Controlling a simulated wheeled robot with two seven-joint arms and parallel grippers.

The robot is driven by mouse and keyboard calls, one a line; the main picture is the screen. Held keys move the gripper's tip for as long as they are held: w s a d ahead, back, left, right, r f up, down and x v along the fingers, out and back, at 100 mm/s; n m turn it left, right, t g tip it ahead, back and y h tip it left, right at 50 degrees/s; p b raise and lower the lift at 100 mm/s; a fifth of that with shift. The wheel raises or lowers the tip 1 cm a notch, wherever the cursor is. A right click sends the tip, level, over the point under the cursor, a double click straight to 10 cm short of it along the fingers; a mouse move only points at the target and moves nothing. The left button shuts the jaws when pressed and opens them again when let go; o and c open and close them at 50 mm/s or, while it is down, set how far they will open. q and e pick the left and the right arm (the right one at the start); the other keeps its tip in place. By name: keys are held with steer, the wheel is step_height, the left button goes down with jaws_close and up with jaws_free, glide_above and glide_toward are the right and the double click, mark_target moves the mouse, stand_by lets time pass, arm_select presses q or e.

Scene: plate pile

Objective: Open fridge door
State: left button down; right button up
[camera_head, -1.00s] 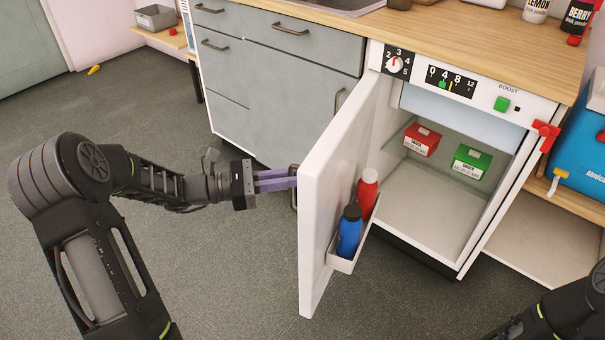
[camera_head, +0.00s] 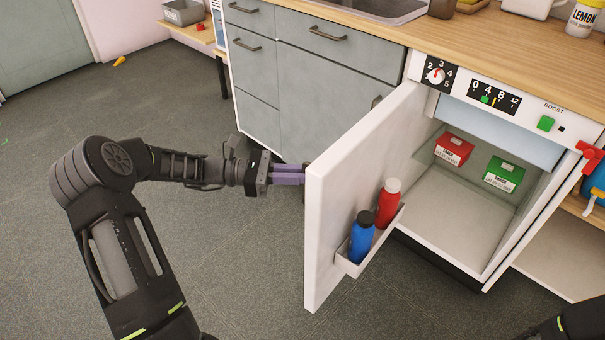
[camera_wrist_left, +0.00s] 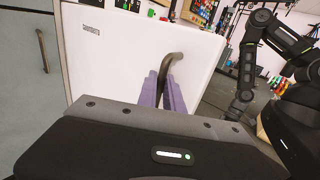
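The white fridge door (camera_head: 345,195) stands wide open, its inner face toward the head camera. A door shelf (camera_head: 372,250) holds a blue bottle (camera_head: 361,240) and a red bottle (camera_head: 386,205). The fridge interior (camera_head: 460,200) is exposed. My left gripper (camera_head: 303,176) is at the door's outer side, its fingertips partly hidden by the door in the head view. In the left wrist view, its purple fingers (camera_wrist_left: 167,92) are on either side of the curved door handle (camera_wrist_left: 178,60), close together on it. My right gripper is out of view.
A red box (camera_head: 453,150) and a green box (camera_head: 503,175) sit inside the fridge. Grey cabinets (camera_head: 310,95) stand left of it under a wooden countertop (camera_head: 470,45). The floor (camera_head: 240,270) around the door's free edge is clear.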

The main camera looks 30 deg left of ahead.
arm_select(q)
steer(key=c, duration=1.8)
jaws_free()
steer(key=shift+w+d+r, duration=0.1)
steer(key=shift+w+d, duration=0.1)
steer(key=shift+w, duration=0.05)
steer(key=shift+s, duration=0.1)
steer(key=shift+a, duration=0.2)
steer(key=p+v, duration=0.2)
steer(key=v, duration=0.5)
steer(key=shift+s+a+p, duration=0.1)
steer(key=shift+a+p, duration=0.1)
steer(key=shift+p, duration=0.1)
